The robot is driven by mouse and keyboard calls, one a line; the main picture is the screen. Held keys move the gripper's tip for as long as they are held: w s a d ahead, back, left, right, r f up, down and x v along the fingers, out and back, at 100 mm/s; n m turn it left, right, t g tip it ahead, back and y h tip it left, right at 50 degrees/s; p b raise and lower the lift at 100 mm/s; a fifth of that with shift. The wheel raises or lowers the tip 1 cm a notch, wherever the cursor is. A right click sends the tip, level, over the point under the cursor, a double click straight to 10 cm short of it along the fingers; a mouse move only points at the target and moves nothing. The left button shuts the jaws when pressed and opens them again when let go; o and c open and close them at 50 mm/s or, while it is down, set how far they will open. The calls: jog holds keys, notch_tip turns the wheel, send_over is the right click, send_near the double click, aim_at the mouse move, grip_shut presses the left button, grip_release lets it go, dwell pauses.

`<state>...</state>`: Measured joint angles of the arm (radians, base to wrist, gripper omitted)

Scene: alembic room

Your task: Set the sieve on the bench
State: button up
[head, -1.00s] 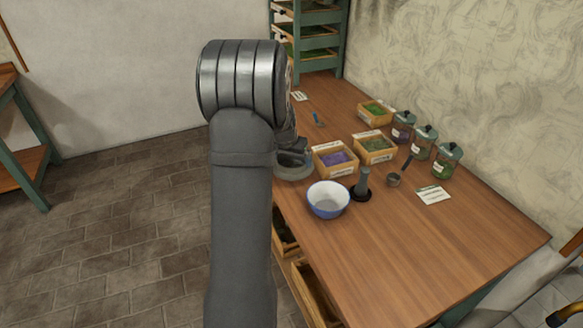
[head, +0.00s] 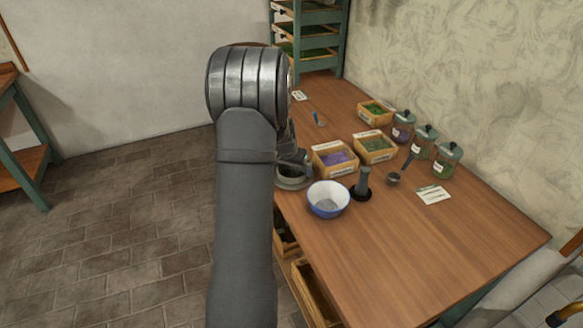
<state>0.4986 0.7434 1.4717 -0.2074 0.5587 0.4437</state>
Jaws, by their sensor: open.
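The bench (head: 420,250) is a brown wooden worktop running along the wall. My gripper (head: 296,163) is open, mostly hidden behind my arm at the bench's left edge. A round grey dish-like piece (head: 293,181) sits directly below it; I cannot tell whether this is the sieve, or whether they touch. A small dark round cup with a handle (head: 393,179) lies farther right on the bench; its bottom is too small to tell if it is mesh. A brown curved rim (head: 246,45) peeks out behind the top of my arm; I cannot tell what it is.
A blue-and-white bowl (head: 328,199) and a grey upright piece on a black base (head: 362,184) stand near my gripper. Label-fronted boxes (head: 335,160), lidded jars (head: 447,162) and a card (head: 433,195) are beyond. The bench's front right is clear.

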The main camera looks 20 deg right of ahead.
jog(key=v, duration=1.2)
jog(key=x, duration=1.2)
jog(key=shift+f, duration=0.1)
notch_tip(320, 180, up, 3)
jog(key=shift+f, duration=0.2)
jog(key=shift+r, duration=0.6)
